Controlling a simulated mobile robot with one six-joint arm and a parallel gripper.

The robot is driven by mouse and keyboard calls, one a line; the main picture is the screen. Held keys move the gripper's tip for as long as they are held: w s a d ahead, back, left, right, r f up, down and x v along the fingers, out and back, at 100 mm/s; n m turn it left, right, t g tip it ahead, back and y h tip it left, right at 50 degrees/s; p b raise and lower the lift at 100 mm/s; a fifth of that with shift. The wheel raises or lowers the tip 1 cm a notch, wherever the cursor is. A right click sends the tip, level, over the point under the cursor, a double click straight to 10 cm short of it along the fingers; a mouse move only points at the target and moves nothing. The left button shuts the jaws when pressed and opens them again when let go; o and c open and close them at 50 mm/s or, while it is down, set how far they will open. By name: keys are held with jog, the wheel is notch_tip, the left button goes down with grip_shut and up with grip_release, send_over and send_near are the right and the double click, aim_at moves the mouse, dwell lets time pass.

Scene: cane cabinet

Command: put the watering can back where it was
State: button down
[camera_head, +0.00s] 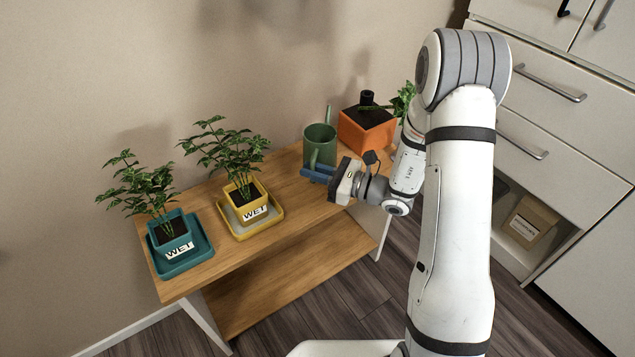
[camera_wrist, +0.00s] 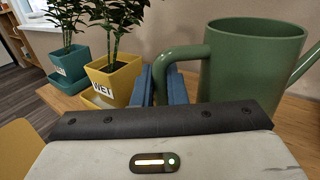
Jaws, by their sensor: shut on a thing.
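The green watering can (camera_head: 320,144) stands upright at the right part of the wooden table, between the yellow pot and the orange planter. It also fills the right of the wrist view (camera_wrist: 252,65), with its handle to the left and part of its spout at the right edge. My gripper (camera_head: 312,172) reaches in from the right, low at the can's near side. Its blue fingers (camera_wrist: 160,85) are shut on the can's handle. The can appears to rest on the tabletop, though its base is partly hidden by my gripper.
The wooden table (camera_head: 205,262) also holds a teal pot (camera_head: 171,232) and a yellow pot (camera_head: 248,204), each with a plant, a saucer and a "WET" label. An orange planter (camera_head: 366,132) stands close behind the can at right. White drawers (camera_head: 545,110) stand at the right.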

jog(key=shift+d+f+b, duration=0.1)
jog(key=shift+f+b, duration=0.35)
jog(key=shift+f, duration=1.55)
jog(key=shift+f, duration=0.25)
jog(key=c, duration=1.5)
grip_release()
jog(key=shift+o, duration=0.2)
